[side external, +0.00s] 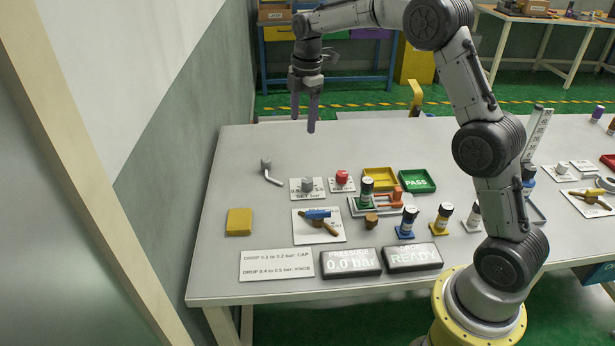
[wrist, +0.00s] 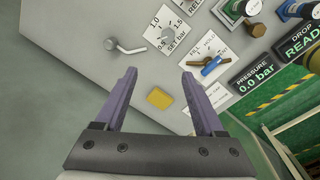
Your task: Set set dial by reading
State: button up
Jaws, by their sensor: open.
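The set dial is a grey knob (side external: 307,185) on a white plate (side external: 301,196) marked "SET bar". It also shows in the wrist view as a grey knob (wrist: 195,44) on a scale with 0.5, 1.0 and 1.5 marks; its exact setting is too small to tell. The pressure display (side external: 351,262) reads 0.0 bar, and the same reading shows in the wrist view (wrist: 254,76). The other display (side external: 413,257) ends in "READY". My gripper (side external: 304,127) is open and empty, high above the table's far left part, apart from the dial.
A grey bent handle (side external: 271,172) lies left of the dial, and a red button (side external: 342,176) stands right of it. A yellow block (side external: 239,222), a blue-and-brown valve (side external: 319,218), a card of drop rules (side external: 277,265), trays and several bottles occupy the table. The far left tabletop is clear.

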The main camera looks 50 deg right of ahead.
jog(key=g, duration=0.1)
send_near(308, 179)
notch_tip(308, 179, down, 9)
jog(key=shift+r, duration=0.1)
dwell(0.4)
grip_shut()
